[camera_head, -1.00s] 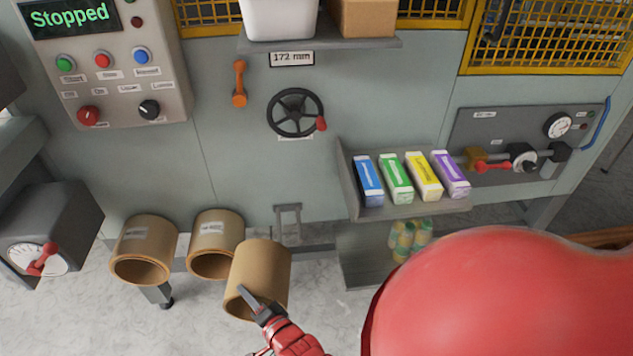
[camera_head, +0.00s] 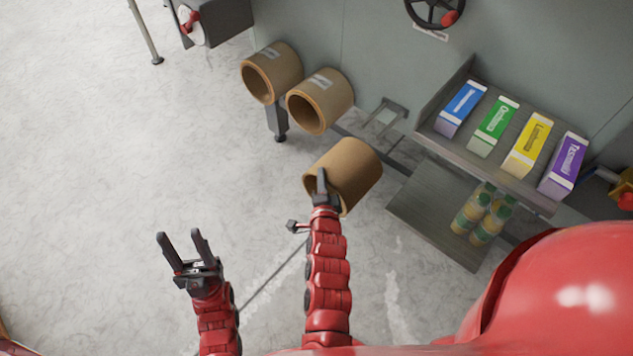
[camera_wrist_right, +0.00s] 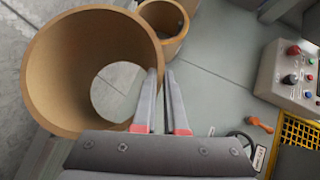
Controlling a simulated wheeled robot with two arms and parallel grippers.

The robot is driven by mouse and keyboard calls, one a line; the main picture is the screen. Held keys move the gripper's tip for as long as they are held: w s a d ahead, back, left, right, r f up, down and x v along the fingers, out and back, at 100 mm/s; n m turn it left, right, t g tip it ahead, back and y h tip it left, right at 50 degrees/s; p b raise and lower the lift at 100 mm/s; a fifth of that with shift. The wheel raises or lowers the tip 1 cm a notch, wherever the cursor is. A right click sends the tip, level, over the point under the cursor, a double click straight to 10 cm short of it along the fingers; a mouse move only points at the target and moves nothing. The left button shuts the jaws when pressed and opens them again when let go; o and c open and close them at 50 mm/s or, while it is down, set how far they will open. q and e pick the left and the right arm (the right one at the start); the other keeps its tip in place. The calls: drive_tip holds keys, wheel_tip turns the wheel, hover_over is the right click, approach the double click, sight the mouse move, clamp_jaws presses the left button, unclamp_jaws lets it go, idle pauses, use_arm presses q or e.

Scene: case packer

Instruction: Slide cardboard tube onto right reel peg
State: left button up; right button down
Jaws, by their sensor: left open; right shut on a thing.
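A plain brown cardboard tube (camera_head: 350,170) is held in the air in front of the machine. My right gripper (camera_head: 321,185) is shut on its wall at the near open end. In the right wrist view the two fingers (camera_wrist_right: 160,105) pinch the rim of this tube (camera_wrist_right: 45,75), and floor shows through its bore. Two labelled tubes, a left one (camera_head: 278,70) and a right one (camera_head: 325,98), stick out from the machine front. The held tube is apart from them. My left gripper (camera_head: 185,245) is open and empty, low at left.
A metal bracket (camera_head: 388,113) juts out behind the held tube. A shelf with several coloured boxes (camera_head: 495,125) stands at right, above a lower tray with bottles (camera_head: 470,215). A handwheel (camera_head: 432,12) is above. The floor at left is clear.

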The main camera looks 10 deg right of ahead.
sight(353, 140)
drive_tip(key=shift+w+a+r+b, duration=0.1)
drive_tip(key=shift+w+a+b, duration=0.15)
drive_tip(key=shift+w, duration=0.25)
drive_tip(key=shift+w+a+b, duration=0.15)
drive_tip(key=shift+w+b, duration=0.15)
drive_tip(key=shift+w, duration=0.15)
drive_tip(key=shift+w+d+b, duration=0.8)
drive_tip(key=shift+w+d, duration=0.1)
drive_tip(key=shift+d, duration=0.25)
drive_tip(key=shift+w+d+b, duration=0.75)
drive_tip(key=shift+w+d, duration=0.15)
drive_tip(key=shift+d, duration=0.25)
drive_tip(key=shift+w+d+b, duration=0.4)
drive_tip(key=shift+w+d, duration=0.3)
drive_tip(key=shift+d, duration=0.2)
drive_tip(key=shift+w+d+b, duration=0.35)
drive_tip(key=shift+w+d, duration=0.35)
drive_tip(key=shift+d, duration=0.2)
drive_tip(key=shift+w+d+b, duration=0.6)
drive_tip(key=shift+w+d, duration=0.2)
drive_tip(key=shift+d, duration=0.2)
drive_tip(key=shift+w+d+b, duration=0.55)
drive_tip(key=shift+w+d, duration=0.2)
drive_tip(key=shift+d, duration=0.25)
drive_tip(key=shift+w+d+b, duration=0.55)
drive_tip(key=shift+w+d, duration=0.25)
drive_tip(key=shift+d, duration=0.25)
drive_tip(key=shift+f, duration=0.2)
